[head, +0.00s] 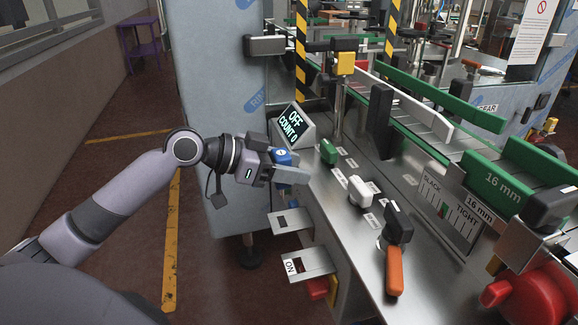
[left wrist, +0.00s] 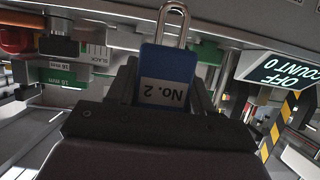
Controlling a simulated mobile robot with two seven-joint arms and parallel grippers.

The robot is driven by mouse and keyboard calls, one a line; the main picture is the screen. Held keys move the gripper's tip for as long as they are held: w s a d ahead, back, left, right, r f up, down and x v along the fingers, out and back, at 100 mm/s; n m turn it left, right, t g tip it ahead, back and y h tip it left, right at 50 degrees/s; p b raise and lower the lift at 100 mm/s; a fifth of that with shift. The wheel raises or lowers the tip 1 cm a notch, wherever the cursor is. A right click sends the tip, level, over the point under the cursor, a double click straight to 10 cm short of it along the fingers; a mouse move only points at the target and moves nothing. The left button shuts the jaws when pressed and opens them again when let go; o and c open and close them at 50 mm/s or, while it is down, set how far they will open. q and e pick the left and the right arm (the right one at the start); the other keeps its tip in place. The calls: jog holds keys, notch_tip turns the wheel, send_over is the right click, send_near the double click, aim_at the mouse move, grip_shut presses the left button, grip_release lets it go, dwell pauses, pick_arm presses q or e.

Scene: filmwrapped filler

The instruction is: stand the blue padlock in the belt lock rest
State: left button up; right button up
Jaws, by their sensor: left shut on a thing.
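The blue padlock (head: 283,157) shows in part at my left gripper (head: 290,173) in the head view. In the left wrist view the padlock (left wrist: 168,77) stands between the fingers, its steel shackle pointing away from the palm and its white label reading "No. 2". My left gripper is shut on its body, in the air beside the machine's front edge. Two metal brackets stick out from the machine front below the gripper: an upper one (head: 278,224) and a lower one (head: 318,262). I cannot tell which is the belt lock rest. My right gripper is not in view.
A display (head: 295,124) reading "OFF COUNT 0" stands just behind the gripper. A green knob (head: 328,151), a white knob (head: 359,190) and an orange-handled lever (head: 395,270) stand on the steel deck.

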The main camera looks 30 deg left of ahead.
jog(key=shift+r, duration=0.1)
pick_arm(q)
notch_tip(320, 180, down, 4)
jog(key=shift+r+b, duration=0.2)
jog(key=shift+b, duration=0.95)
jog(key=shift+f+b, duration=0.85)
jog(key=shift+f, duration=0.4)
jog(key=shift+f+b, duration=0.9)
jog(key=shift+f, duration=0.35)
jog(key=shift+f+b, duration=0.3)
jog(key=shift+f, duration=0.2)
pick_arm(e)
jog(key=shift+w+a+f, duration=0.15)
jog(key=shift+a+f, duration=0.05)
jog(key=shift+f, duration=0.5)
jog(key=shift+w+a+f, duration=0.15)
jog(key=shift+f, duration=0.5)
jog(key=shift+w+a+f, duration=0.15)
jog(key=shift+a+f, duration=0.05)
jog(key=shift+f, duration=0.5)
pick_arm(q)
jog(key=shift+f, duration=0.3)
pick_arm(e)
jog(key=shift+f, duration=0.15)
